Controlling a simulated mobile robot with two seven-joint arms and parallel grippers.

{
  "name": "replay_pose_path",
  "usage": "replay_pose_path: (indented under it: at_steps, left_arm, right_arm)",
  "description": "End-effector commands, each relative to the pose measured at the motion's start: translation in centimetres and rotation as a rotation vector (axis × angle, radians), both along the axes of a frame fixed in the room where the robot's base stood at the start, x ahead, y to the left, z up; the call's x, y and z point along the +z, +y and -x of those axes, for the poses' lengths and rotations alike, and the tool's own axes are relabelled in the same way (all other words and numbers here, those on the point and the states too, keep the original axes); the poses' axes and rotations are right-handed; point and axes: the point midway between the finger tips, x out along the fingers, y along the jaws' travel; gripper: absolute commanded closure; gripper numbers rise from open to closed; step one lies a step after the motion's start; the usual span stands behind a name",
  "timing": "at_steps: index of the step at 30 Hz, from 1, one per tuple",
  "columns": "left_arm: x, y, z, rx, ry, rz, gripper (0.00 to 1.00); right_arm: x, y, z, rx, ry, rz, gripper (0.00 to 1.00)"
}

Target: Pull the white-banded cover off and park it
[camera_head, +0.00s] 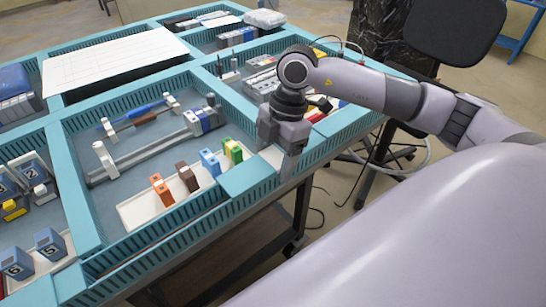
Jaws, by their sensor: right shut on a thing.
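My right gripper (286,158) reaches down over the right end of a white tray (138,212), close to the teal divider. It is shut on a small piece that its fingers and body hide, so I cannot tell its colour or band. In the tray stand an orange cover (163,190), a brown cover (187,177), a blue cover (210,162) and a green-and-yellow cover (232,151), in a row to the left of the gripper. Behind the tray, a rail with a blue-and-white block (203,119) lies in the same compartment. My left gripper is not in view.
Teal slatted walls (189,231) divide the table into compartments. Dark-blue numbered boxes (50,243) stand at the lower left. A white board (110,62) lies behind. Grey parts (264,83) fill the compartment beyond my right gripper. A black chair (455,28) stands at the back right.

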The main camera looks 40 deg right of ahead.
Motion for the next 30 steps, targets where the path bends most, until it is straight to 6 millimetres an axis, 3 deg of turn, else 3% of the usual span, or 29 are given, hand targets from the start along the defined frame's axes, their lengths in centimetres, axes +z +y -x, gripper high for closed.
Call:
replay_pose_path:
  at_steps: [7, 22, 30]
  left_arm:
    - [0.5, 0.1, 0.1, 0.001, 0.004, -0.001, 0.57]
    - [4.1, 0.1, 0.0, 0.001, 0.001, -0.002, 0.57]
    - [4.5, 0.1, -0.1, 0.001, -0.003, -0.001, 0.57]
  right_arm:
    - [0.8, 0.0, -0.1, 0.000, -0.004, -0.001, 0.90]
    - [4.8, 0.0, 0.0, 0.000, -0.002, -0.001, 0.90]
    - [5.0, 0.0, 0.0, 0.000, -0.001, -0.001, 0.90]
